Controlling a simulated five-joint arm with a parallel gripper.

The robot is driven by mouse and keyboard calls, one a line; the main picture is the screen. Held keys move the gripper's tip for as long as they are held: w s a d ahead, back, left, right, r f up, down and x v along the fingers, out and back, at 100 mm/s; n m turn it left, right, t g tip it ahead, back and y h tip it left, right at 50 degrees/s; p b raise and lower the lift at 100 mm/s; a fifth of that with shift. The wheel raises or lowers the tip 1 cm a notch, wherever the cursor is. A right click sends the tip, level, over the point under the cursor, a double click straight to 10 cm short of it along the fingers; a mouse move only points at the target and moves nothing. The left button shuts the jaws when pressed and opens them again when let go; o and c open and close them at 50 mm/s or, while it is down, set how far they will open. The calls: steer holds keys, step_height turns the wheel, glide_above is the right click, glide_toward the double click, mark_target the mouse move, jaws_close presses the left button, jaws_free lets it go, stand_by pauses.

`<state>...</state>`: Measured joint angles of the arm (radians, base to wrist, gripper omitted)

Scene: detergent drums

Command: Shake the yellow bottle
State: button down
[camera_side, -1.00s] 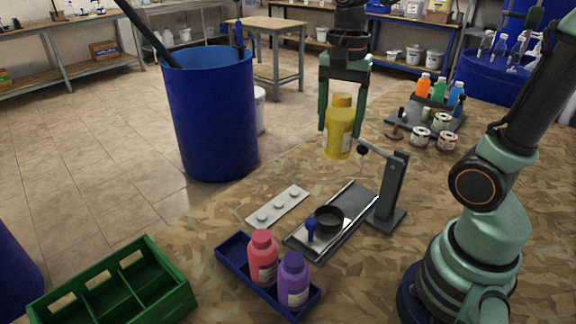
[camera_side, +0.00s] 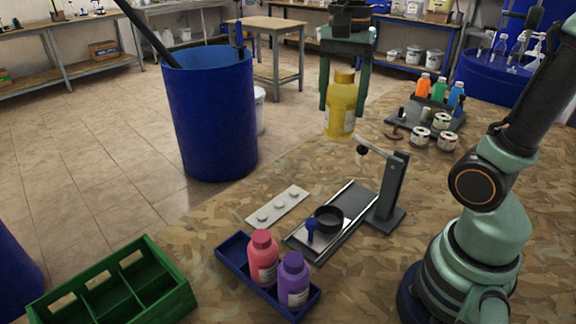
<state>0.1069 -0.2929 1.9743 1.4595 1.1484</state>
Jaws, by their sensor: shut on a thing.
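The yellow bottle (camera_side: 341,108) is upright, with a pale label low on its side. My gripper (camera_side: 343,102) comes down from above, with one finger on each side of the bottle, and is shut on it. The bottle hangs in the air behind the small stand with the upright post, clear of the table top. The far side of the bottle is hidden.
A blue tray (camera_side: 233,258) holds a pink bottle (camera_side: 262,259) and a purple bottle (camera_side: 294,281). A metal stand (camera_side: 391,190) with a black dish (camera_side: 329,219) is below. A green crate (camera_side: 170,306) and blue drum (camera_side: 211,115) stand left.

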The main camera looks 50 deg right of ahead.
mark_target(345, 71)
step_height(345, 71, up, 11)
steer(key=shift+r, duration=0.2)
step_height(345, 71, down, 7)
steer(key=shift+s+r, duration=0.1)
steer(key=shift+r, duration=0.1)
steer(key=shift+f, duration=0.15)
steer(key=shift+r, duration=3.5)
step_height(345, 71, down, 7)
steer(key=shift+r, duration=0.1)
step_height(345, 71, up, 7)
steer(key=shift+f, duration=0.1)
step_height(345, 71, down, 7)
steer(key=shift+f, duration=0.15)
